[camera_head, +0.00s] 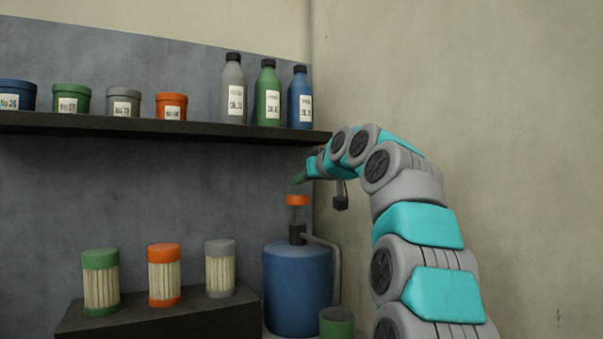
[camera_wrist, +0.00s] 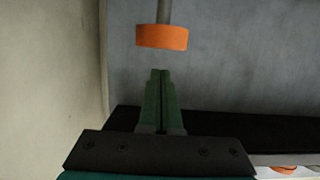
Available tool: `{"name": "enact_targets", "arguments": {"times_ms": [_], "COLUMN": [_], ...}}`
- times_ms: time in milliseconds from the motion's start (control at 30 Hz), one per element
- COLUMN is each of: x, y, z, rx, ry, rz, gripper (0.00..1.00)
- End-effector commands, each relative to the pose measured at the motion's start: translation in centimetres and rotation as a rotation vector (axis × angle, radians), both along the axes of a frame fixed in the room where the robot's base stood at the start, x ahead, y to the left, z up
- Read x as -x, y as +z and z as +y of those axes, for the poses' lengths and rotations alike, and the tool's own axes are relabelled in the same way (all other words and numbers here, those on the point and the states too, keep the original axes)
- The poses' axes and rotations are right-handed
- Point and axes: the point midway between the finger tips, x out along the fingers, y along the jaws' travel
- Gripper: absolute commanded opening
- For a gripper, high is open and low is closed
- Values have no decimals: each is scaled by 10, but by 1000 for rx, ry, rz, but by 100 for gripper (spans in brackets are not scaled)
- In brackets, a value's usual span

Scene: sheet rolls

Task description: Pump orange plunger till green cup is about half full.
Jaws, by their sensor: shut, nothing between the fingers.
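The orange plunger (camera_head: 297,200) is a flat round knob on a stem above the blue container (camera_head: 297,290). In the wrist view the plunger (camera_wrist: 162,37) appears upside down, with its stem running to the top edge. My gripper (camera_head: 299,179) is just above the plunger in the head view, its green fingers pointing left and down. In the wrist view my gripper (camera_wrist: 160,72) has its fingers together and empty, with a visible gap to the knob. The green cup (camera_head: 337,322) stands at the container's lower right, below a grey spout pipe (camera_head: 335,262). The liquid level in the cup is hidden.
A dark shelf (camera_head: 150,126) with several pots and three bottles runs left of my arm, close to my gripper. Three ribbed rolls with coloured caps stand on a dark block (camera_head: 160,318) at lower left. A bare wall (camera_head: 480,100) is on the right.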

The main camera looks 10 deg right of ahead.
Motion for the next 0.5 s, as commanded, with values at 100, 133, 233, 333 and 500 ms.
{"name": "enact_targets", "arguments": {"times_ms": [100, 133, 233, 333, 500], "x": [-8, -9, -11, -11, -10], "y": [-16, -18, -19, -18, -18], "z": [-2, -3, -3, -3, -3], "rx": [1, 0, 0, 0, 0], "ry": [1, 1, 1, 1, 1], "rz": [4, 4, 3, 3, 3], "gripper": [0, 0, 0, 0, 0]}}
